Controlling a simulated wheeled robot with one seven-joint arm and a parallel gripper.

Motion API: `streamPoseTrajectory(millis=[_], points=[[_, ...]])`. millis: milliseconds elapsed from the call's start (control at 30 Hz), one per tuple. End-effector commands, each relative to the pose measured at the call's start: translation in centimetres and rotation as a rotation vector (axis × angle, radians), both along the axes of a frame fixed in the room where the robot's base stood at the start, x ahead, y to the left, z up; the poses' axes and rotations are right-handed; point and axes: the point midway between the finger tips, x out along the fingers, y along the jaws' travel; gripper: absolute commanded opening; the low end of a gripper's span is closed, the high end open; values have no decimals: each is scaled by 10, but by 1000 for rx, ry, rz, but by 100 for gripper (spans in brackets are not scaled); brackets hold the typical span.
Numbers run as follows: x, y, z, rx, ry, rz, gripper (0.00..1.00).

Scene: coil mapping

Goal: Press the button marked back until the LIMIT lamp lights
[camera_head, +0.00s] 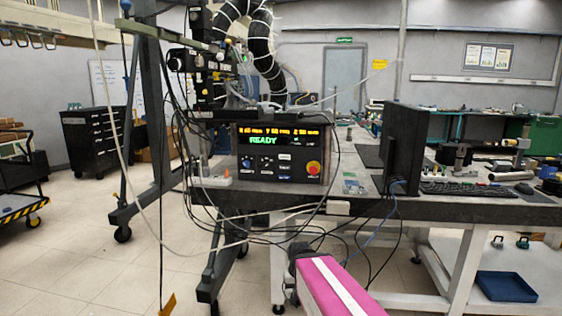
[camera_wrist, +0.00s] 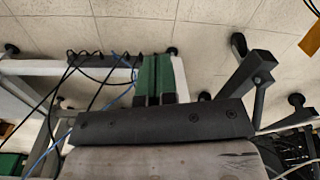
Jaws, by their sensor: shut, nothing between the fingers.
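A dark control box (camera_head: 240,172) stands on the bench in the head view. Its amber display (camera_head: 280,131) shows several millimetre values, and a green line reads READY (camera_head: 263,141). Several small buttons (camera_head: 268,164) sit below the display; their labels are too small to read, so I cannot tell which is marked back. I cannot make out a LIMIT lamp or whether one is lit. My gripper shows in the wrist view with two green fingers (camera_wrist: 159,62) side by side, shut and empty. In the head view my pink arm is low in front of the bench, apart from the box.
A red stop knob (camera_head: 313,168) is on the box's right side. Loose cables (camera_head: 290,236) hang along the bench front between my arm and the box. A monitor (camera_head: 403,145) and a keyboard (camera_head: 455,188) stand to the right. A blue tray (camera_head: 505,287) is below.

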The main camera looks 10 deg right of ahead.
Motion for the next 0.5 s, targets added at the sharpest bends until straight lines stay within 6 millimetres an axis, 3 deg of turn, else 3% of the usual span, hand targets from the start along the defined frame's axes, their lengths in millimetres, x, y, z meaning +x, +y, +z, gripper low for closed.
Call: streamPoseTrajectory(millis=[167,500], points=[[48,19,22,164,-108,-163,0],[157,49,111,632,-309,-601,0]])
